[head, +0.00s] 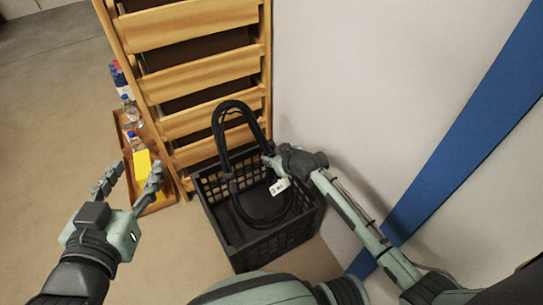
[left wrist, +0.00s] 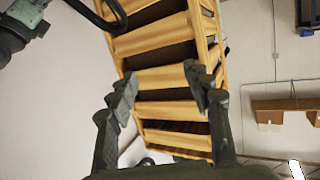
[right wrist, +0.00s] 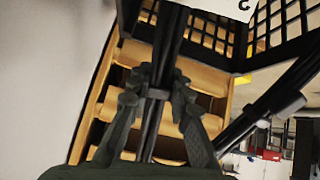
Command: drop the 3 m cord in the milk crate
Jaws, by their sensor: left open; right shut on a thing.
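The cord is a black coiled loop (head: 220,128) with a white tag (head: 279,187). My right gripper (head: 270,160) is shut on the cord at its right side, over the crate. In the right wrist view the cord (right wrist: 172,50) runs between the fingers (right wrist: 158,95). The milk crate (head: 240,250) is black with lattice walls and stands on the floor. The lower part of the loop hangs inside the crate's opening, and the upper part rises above the rim. Whether the cord touches the crate floor is unclear. My left gripper (head: 132,180) is open and empty, left of the crate.
A wooden rack (head: 200,83) with tilted shelves stands behind the crate. A wooden tray (head: 160,200) with bottles (head: 130,110) and a yellow item (head: 142,163) lies to the left. A white wall (head: 370,90) with a blue stripe is close on the right.

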